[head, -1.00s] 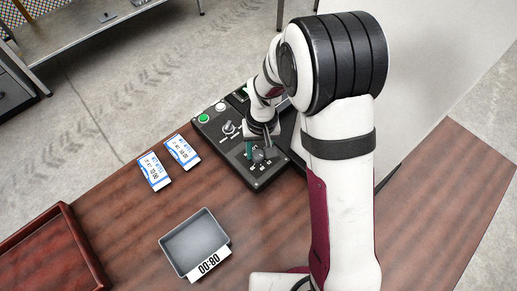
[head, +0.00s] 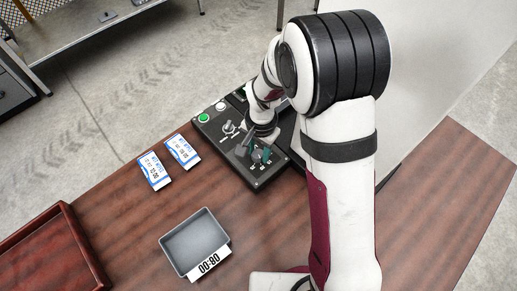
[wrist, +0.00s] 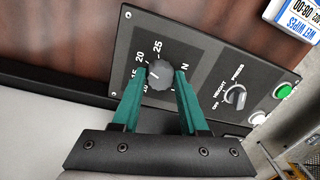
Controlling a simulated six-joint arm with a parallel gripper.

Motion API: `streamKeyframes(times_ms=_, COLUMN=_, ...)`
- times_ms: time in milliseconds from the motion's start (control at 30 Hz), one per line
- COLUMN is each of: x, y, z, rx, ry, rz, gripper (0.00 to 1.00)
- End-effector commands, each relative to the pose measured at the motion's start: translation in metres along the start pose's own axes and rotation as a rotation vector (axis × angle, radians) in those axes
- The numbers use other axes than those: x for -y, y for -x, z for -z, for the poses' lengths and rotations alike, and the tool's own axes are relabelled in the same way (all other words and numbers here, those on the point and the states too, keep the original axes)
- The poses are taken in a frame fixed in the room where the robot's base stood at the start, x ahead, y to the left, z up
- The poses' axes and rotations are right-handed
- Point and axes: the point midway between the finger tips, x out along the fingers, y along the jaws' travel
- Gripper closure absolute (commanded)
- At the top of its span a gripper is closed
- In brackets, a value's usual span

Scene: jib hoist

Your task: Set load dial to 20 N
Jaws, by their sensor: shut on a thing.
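The load dial (wrist: 159,70) is a round dark grey knob on a black control panel (wrist: 215,52). Numbers including 15, 20 and 25, and the letter N, are printed around it. My gripper (wrist: 162,77) has its teal fingers shut on the dial, one on each side. A small white mark shows near the knob's lower left edge, but I cannot tell exactly which number it points to. In the head view the dial (head: 257,156) is partly hidden by the fingers at the panel's near end.
A selector knob (wrist: 236,96), a green button (wrist: 283,90) and a white button (wrist: 258,117) share the panel. Two blue-and-white packets (head: 154,170) lie left of it. A grey tray (head: 188,270) with a label stands in front. A reddish-brown tray (head: 88,251) is at left.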

Motion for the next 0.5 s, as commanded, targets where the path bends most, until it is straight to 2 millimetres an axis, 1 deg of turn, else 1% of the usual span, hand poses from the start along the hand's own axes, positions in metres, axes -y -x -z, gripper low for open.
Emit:
streamKeyframes(times_ms=200, x=-0.0009, y=-0.0005, z=-0.0015, rx=0.002, ry=-0.033, rz=-0.003, gripper=1.0)
streamKeyframes(times_ms=500, x=-0.0008, y=-0.0006, z=-0.0017, rx=0.002, ry=-0.038, rz=-0.003, gripper=1.0)
